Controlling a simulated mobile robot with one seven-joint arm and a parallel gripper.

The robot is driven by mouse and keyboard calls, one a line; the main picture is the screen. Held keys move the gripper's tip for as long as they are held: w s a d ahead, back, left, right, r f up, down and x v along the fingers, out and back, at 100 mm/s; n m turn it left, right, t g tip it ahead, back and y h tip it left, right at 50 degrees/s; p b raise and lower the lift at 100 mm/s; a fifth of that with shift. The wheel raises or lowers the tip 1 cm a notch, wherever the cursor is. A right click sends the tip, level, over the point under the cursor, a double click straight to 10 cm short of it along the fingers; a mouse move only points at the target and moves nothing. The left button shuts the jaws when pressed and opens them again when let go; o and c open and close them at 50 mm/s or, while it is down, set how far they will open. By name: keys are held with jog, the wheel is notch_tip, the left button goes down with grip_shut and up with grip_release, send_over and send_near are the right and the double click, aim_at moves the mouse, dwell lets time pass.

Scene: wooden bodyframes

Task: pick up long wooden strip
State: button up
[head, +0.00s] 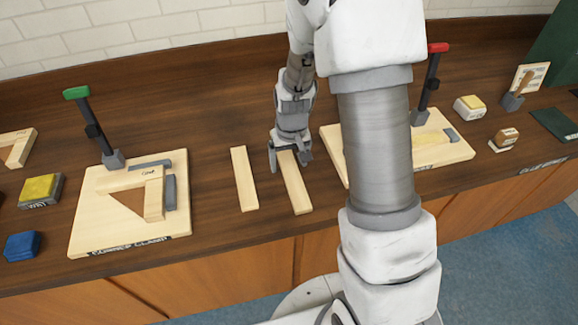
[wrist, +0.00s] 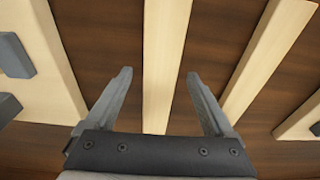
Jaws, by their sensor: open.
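Two long pale wooden strips lie side by side on the dark bench. The left strip (head: 244,180) is clear of my gripper, and it also shows in the wrist view, right of the fingers (wrist: 267,58). The right strip (head: 296,190) lies under my gripper (head: 289,162), which hides part of its far end. In the wrist view my gripper (wrist: 158,74) is open and empty. The right strip (wrist: 164,50) runs between its two fingers, with dark gaps on both sides. I cannot tell how high the fingertips are above the bench.
A corner clamp board (head: 90,215) with a green-handled clamp (head: 92,125) stands left. Another board (head: 452,150) with a red-handled clamp (head: 431,75) stands right, partly behind my arm. Sanding blocks (head: 40,190) lie far left. Bare bench (head: 215,165) separates the left board and left strip.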

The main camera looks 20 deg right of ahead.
grip_shut()
dwell(0.3)
jog(key=shift+r, duration=0.1)
